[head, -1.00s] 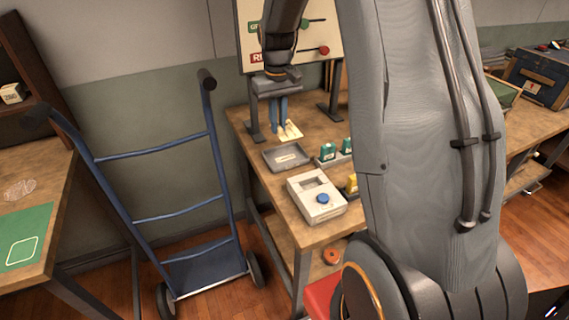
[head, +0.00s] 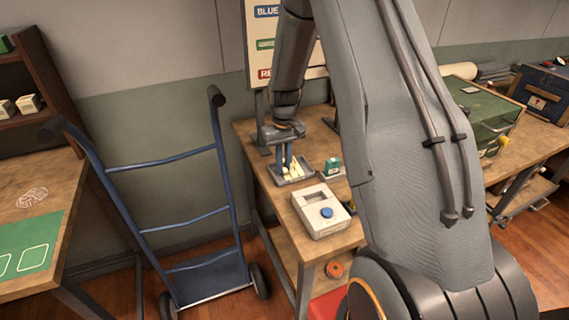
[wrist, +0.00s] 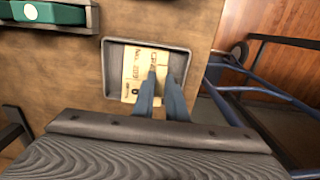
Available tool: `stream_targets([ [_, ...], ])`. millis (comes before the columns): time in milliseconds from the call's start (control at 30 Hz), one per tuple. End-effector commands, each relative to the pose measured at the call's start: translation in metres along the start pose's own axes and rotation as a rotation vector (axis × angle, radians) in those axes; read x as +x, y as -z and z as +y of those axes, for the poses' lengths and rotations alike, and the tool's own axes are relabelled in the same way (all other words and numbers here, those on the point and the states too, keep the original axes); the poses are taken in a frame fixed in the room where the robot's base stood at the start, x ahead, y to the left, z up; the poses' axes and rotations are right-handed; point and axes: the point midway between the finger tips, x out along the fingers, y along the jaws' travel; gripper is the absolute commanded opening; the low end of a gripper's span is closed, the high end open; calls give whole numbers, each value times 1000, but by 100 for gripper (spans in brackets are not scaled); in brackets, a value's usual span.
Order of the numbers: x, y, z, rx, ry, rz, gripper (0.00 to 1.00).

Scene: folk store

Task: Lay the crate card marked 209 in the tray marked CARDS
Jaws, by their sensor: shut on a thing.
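The crate card (wrist: 133,70) is cream, with dark print that reads as CRATE and No. 209 in the wrist view. My gripper (wrist: 160,80) is shut on the card by its blue fingers. The card is over the inside of the grey tray (wrist: 105,82); I cannot tell whether it touches the tray floor. In the head view my gripper (head: 286,162) points down at the tray (head: 281,182), with the card (head: 298,169) between the fingers. The tray's label is hidden by the card and fingers.
A white box with a blue button (head: 321,211) stands in front of the tray. A green item (head: 332,168) in a holder stands right of it. A sign board (head: 262,50) rises behind. A blue hand truck (head: 165,220) stands left of the bench.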

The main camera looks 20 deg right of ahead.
Motion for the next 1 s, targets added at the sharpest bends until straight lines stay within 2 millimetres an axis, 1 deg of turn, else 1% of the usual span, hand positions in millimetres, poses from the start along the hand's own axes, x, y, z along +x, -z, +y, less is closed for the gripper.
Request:
stream_targets([
  [33, 6, -3, -1, 0, 1, -8, 0],
  [167, 7, -4, -1, 0, 2, -10, 0],
  [200, 8, -4, -1, 0, 2, -11, 18],
  [267, 8, -5, -1, 0, 2, -12, 29],
  [300, 8, -5, 0, 0, 2, -12, 30],
  [833, 8, -5, 2, 3, 0, -10, 30],
  [933, 5, -4, 2, 2, 0, -9, 30],
  [1000, -1, -3, 2, 2, 0, -7, 30],
])
